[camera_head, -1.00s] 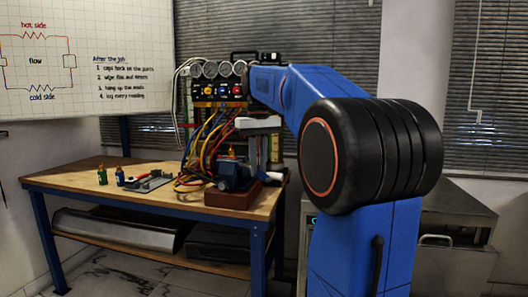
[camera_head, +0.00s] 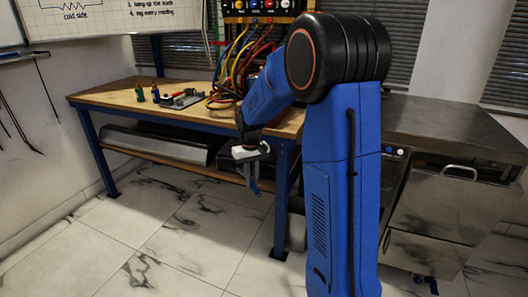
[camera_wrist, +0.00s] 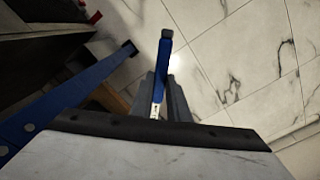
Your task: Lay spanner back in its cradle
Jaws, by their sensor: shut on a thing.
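My gripper (camera_wrist: 163,84) is shut on the spanner (camera_wrist: 164,55), which has a blue handle and a pale metal part between the dark fingers. In the head view my gripper (camera_head: 253,170) hangs low in front of the workbench, over the floor, with the spanner pointing down below it, small and hard to make out. A low grey holder (camera_head: 183,99) lies on the bench top, left of the hoses; I cannot tell for sure whether it is the cradle.
The wooden workbench (camera_head: 122,94) has blue legs and a lower shelf. Two small bottles (camera_head: 140,94) stand left of the grey holder. Coloured hoses (camera_head: 236,65) hang from the gauge panel. A steel cabinet (camera_head: 440,215) is at the right. The floor before the bench is clear.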

